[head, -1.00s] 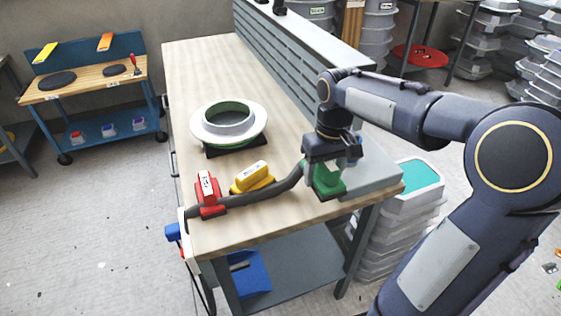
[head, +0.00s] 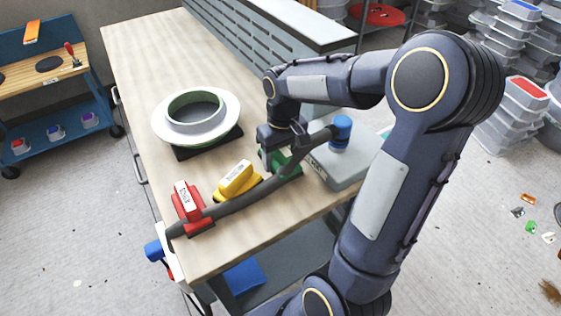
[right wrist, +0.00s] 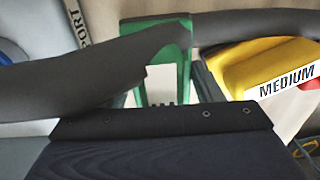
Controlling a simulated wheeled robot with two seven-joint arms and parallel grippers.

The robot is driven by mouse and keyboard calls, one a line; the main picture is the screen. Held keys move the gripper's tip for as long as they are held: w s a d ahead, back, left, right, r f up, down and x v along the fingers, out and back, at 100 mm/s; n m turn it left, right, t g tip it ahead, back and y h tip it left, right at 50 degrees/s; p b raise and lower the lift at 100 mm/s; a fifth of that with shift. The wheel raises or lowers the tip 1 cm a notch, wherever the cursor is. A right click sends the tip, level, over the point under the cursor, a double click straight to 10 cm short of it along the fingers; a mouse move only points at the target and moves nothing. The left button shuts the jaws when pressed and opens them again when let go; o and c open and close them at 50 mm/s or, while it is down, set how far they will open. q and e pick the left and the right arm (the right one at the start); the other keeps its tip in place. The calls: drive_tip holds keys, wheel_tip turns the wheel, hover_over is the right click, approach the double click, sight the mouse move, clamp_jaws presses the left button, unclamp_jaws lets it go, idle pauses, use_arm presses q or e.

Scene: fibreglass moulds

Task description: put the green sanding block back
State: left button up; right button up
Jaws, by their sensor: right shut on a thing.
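The green sanding block (head: 288,164) is at the near right part of the workbench, partly hidden by a dark hose and my gripper. My right gripper (head: 277,150) is shut on it from above. In the right wrist view, the green block (right wrist: 178,65) shows upright between the hose and my gripper, with a white patch on it. I cannot tell whether its underside touches the bench. The yellow block (head: 236,180), marked MEDIUM in the wrist view (right wrist: 270,68), stands to its left, and the red block (head: 187,204) farther left. My left gripper is out of view.
The dark hose (head: 238,203) crosses in front of the blocks to a blue-ended part (head: 342,131). A grey box (head: 340,170) lies close right of the green block. A ring-shaped mould (head: 196,116) stands behind the blocks. The wooden bench top (head: 150,58) is clear at the far left.

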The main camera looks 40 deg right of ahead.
drive_tip(key=shift+f, duration=1.1)
drive_tip(key=shift+f, duration=0.15)
drive_tip(key=o, duration=0.7)
